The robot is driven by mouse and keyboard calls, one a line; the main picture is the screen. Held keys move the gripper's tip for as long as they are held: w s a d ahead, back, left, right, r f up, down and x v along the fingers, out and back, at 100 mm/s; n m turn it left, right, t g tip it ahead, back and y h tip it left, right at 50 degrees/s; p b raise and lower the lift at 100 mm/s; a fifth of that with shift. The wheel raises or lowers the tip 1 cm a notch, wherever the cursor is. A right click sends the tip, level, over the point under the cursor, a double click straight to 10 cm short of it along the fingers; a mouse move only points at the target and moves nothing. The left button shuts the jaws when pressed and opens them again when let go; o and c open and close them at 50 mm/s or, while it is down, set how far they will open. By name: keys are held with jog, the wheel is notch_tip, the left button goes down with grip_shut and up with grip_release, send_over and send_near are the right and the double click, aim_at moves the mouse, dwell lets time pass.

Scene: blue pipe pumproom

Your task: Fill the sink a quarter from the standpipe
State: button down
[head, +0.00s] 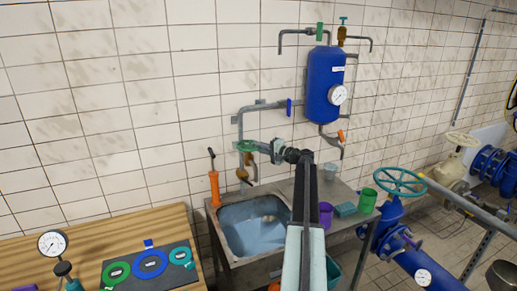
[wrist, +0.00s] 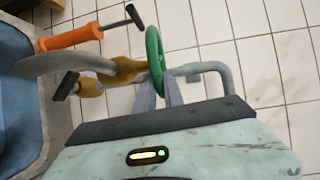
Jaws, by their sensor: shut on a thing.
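The standpipe's green handwheel (head: 247,146) sits above the brass tap on the wall pipe; it also shows in the wrist view (wrist: 154,57). My gripper (head: 263,149) reaches it from the right, and its two fingers (wrist: 158,92) are closed on the wheel's rim. The brass tap body (wrist: 124,75) and its grey spout (wrist: 55,63) lie beyond the wheel in the wrist view. The sink (head: 226,209) is below the tap, its basin bluish inside. I cannot tell the water level, and no stream shows clearly. My arm covers the sink's right side.
An orange hand pump (head: 214,188) stands at the sink's back left corner. A blue tank (head: 324,85) with a gauge hangs above. A wooden bench (head: 100,235) is at left.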

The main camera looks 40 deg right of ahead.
jog(key=c, duration=1.5)
grip_release()
jog(key=shift+o, duration=0.2)
jog(key=s+d, duration=0.1)
jog(key=s, duration=0.6)
jog(key=shift+s+r, duration=0.2)
jog(key=shift+s, duration=0.2)
jog(key=shift+d, duration=0.1)
